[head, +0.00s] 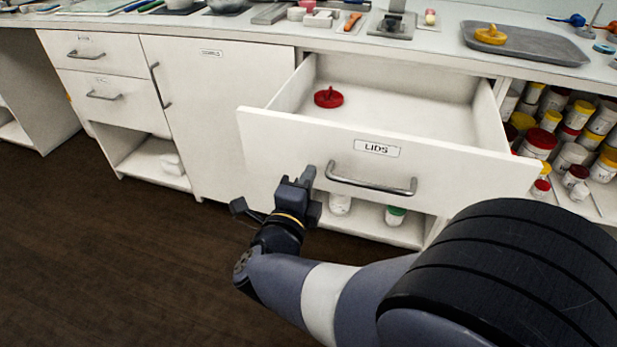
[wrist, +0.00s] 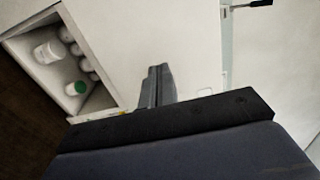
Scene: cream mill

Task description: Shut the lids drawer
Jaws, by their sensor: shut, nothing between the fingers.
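The lids drawer (head: 300,145) is pulled far out of the white counter, and its front carries a "LIDS" label (head: 377,148). A grey bar handle (head: 370,182) is fixed below the label. Inside the drawer a red lid (head: 328,97) lies at the back left; the rest of the visible floor is bare. My gripper (head: 308,174) is shut and empty, just left of the handle and close to the drawer front. I cannot tell whether it touches the front. In the wrist view the shut fingers (wrist: 158,72) point at a pale panel.
Under the drawer is an open shelf with jars, one green-capped (head: 396,214). Crowded jar shelves (head: 570,140) stand at the right. The counter top holds a grey tray (head: 525,45) with a yellow lid (head: 490,35). The dark floor at the left is clear.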

